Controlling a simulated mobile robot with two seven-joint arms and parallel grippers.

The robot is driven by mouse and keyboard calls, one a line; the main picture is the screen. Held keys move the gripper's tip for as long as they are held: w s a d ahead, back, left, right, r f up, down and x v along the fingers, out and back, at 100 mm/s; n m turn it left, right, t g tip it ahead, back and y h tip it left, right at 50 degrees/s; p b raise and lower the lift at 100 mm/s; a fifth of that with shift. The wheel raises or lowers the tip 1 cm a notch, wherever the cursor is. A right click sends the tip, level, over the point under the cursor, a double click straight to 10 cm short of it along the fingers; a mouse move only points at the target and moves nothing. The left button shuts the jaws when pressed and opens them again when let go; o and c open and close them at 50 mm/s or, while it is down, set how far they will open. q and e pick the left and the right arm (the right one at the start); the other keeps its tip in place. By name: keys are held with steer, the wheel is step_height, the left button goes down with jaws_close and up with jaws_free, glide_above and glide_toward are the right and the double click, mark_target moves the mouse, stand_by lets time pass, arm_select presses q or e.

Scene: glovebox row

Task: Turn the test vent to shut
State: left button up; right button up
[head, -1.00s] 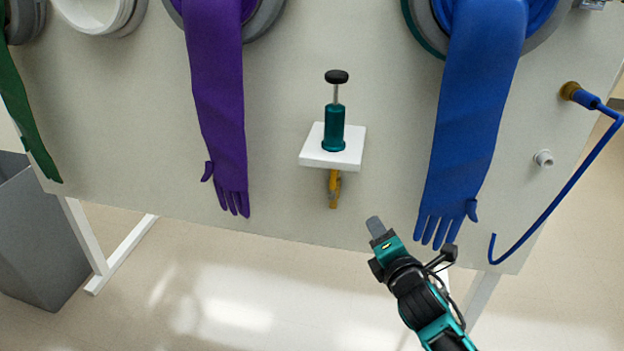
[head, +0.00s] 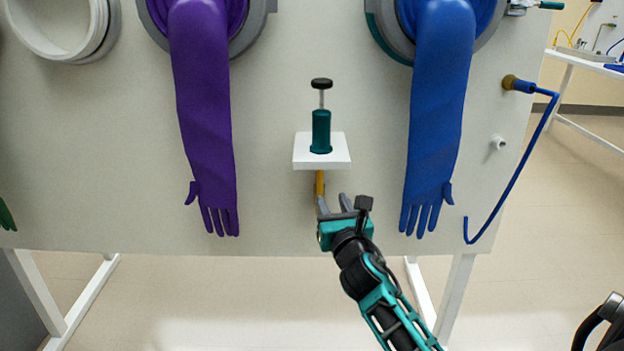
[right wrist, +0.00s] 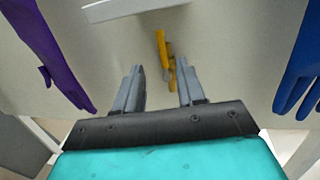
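A yellow lever (head: 319,184), likely the test vent's handle, hangs under a small white shelf (head: 302,160) on the panel. It also shows in the right wrist view (right wrist: 162,52), ahead of the fingers and slightly right of the midline between them. My right gripper (head: 334,203) is open and empty, just below and right of the lever in the head view. Its two fingers show apart in the right wrist view (right wrist: 160,66), and neither clearly touches the lever. The lever's lower end is partly hidden by the gripper in the head view. My left gripper is not in view.
A teal hand pump (head: 321,132) stands on the shelf. A purple glove (head: 203,120) hangs left and a blue glove (head: 438,120) hangs right of the gripper. A blue hose (head: 530,155) hangs further right. A dark curved object (head: 600,325) shows at lower right.

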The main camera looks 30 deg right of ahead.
mark_target(321, 176)
steer(key=b+x, duration=0.2)
steer(key=x, duration=1)
steer(key=shift+s+d+f+b, duration=0.1)
steer(key=shift+f+b, duration=0.05)
steer(key=shift+b, duration=0.15)
steer(key=shift+w+d, duration=0.15)
steer(key=shift+w, duration=0.3)
steer(key=shift+c, duration=0.3)
jaws_close()
